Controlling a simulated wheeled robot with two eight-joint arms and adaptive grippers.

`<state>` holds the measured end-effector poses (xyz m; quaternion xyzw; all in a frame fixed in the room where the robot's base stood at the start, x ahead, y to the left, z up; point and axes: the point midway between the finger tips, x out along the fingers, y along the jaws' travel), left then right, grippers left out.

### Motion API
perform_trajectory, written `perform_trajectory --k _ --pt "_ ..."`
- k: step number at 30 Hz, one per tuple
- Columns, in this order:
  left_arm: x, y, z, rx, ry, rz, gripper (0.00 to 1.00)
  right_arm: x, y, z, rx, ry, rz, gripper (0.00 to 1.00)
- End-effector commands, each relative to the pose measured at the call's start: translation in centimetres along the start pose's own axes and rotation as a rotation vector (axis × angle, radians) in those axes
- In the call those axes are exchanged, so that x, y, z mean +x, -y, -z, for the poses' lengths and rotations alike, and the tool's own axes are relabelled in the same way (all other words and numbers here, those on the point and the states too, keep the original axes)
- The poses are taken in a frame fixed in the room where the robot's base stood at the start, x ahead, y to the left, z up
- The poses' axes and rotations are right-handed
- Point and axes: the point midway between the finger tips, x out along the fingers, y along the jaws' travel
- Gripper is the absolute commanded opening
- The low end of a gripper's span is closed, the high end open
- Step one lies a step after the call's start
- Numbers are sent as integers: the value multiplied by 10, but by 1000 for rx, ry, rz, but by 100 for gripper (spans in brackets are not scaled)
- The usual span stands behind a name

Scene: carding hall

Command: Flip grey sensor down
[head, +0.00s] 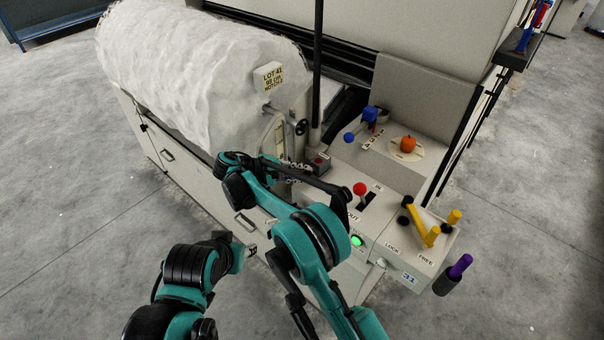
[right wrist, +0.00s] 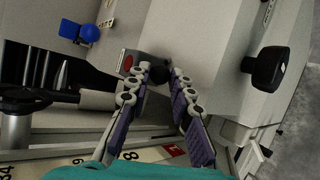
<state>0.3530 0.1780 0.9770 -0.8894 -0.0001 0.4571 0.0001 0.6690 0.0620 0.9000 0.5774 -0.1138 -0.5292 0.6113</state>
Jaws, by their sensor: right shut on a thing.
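The grey sensor appears to be a small grey box with a red round face (right wrist: 128,62); in the head view it shows as a small dark grey box (head: 319,163) beside the foot of the black post. My right gripper (head: 299,170) reaches it from the left. In the right wrist view the fingertips of the right gripper (right wrist: 161,73) close on a dark rounded part at the box's edge. The fingers partly hide the box, so its exact tilt is unclear. My left gripper (head: 243,243) hangs low beside the machine's front, away from the sensor; its fingers are too small to read.
A red-knobbed lever (head: 359,189), a blue-knobbed lever (head: 350,137), a yellow handle (head: 419,225) and an orange pumpkin-like object (head: 408,144) stand on the machine top. A fleecy white roll (head: 190,75) fills the left. The black post (head: 317,70) rises close by.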

Motion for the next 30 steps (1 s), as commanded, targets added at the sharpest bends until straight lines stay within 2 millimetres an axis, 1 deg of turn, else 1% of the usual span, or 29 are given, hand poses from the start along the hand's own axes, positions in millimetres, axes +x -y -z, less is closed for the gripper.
perform_trajectory --k 11,12,13,14,23,26,30 --pt "0 0 0 0 0 0 40 0 1 1 -3 0 1 0" --pt "0 0 0 0 0 0 40 0 1 1 -3 0 1 30" --pt "0 0 0 0 0 0 40 0 1 1 -3 0 0 37" --pt "0 0 0 0 0 0 40 0 1 1 -3 0 0 43" --pt "0 0 0 0 0 0 40 -1 0 0 -3 1 0 43" --pt "0 0 0 0 0 0 40 -9 0 1 -3 0 -1 43" --pt "0 0 0 0 0 0 40 -33 1 1 -4 -1 -1 43"
